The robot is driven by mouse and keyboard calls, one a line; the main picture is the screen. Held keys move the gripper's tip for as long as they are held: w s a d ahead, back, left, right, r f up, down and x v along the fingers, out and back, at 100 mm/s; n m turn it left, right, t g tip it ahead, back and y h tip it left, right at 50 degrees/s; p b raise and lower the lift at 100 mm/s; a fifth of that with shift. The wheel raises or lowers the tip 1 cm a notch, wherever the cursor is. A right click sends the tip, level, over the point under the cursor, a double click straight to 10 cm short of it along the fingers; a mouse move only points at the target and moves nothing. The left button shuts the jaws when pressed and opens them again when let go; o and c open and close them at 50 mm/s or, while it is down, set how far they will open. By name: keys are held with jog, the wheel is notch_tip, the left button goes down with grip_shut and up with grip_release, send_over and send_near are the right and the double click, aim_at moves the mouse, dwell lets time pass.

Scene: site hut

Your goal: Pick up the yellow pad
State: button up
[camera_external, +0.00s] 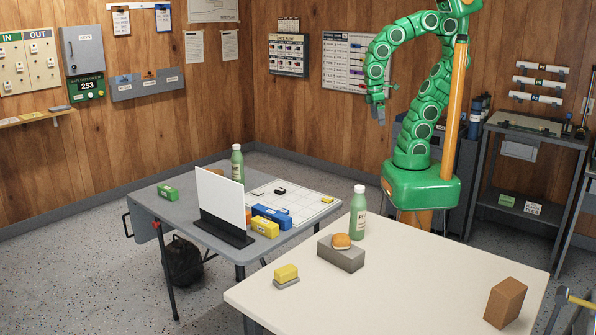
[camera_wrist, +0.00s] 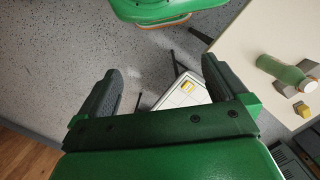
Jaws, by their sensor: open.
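A yellow pad-like block (camera_external: 286,272) lies on a thin grey piece (camera_external: 287,284) near the left side of the pale table. Other yellow items are on the grey folding table: a yellow block (camera_external: 265,227) by the blue one and a small yellow piece (camera_external: 327,199) on the white board. The frames do not settle which one is the pad. My gripper (camera_external: 379,112) is raised in the air, well above and behind both tables. In the wrist view my gripper (camera_wrist: 160,66) is open and empty, with a small yellow item (camera_wrist: 187,87) on the white board far beyond it.
The pale table (camera_external: 400,290) holds a green bottle (camera_external: 358,215), a grey block (camera_external: 341,255) with a bun-like item (camera_external: 341,241) on top, and a brown block (camera_external: 505,302). An upright white panel (camera_external: 220,200) and another green bottle (camera_external: 237,163) stand on the folding table.

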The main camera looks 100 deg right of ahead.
jog(key=w+a+f+m+g+y, duration=0.1)
jog(key=w+a+f+m+y, duration=0.15)
jog(key=w+a, duration=0.75)
jog(key=w+a+f+m+y, duration=0.2)
jog(key=w+a+y, duration=0.1)
jog(key=w+a, duration=0.75)
jog(key=w+a+f+m+g+y, duration=0.1)
jog(key=w+a+f+m+y, duration=0.15)
jog(key=w+a, duration=0.8)
jog(key=w+a+f+m+y, duration=0.25)
jog(key=w+a+f, duration=0.3)
jog(key=a, duration=0.35)
jog(key=w+a+f+m+y, duration=0.2)
jog(key=w+a+f+m, duration=0.15)
jog(key=a+f, duration=0.5)
jog(key=m+t, duration=0.1)
jog(key=m, duration=0.2)
send_near(287, 279)
jog(key=shift+s+a+f+y, duration=0.3)
jog(key=shift+s+a+y, duration=0.05)
jog(key=shift+s+a, duration=0.1)
jog(key=shift+w+a+f+t, duration=0.1)
jog(key=shift+a+f+t, duration=0.15)
jog(key=shift+f+t, duration=0.15)
jog(key=shift+x, duration=3.85)
jog(key=shift+r, duration=0.15)
jog(key=shift+c, duration=0.2)
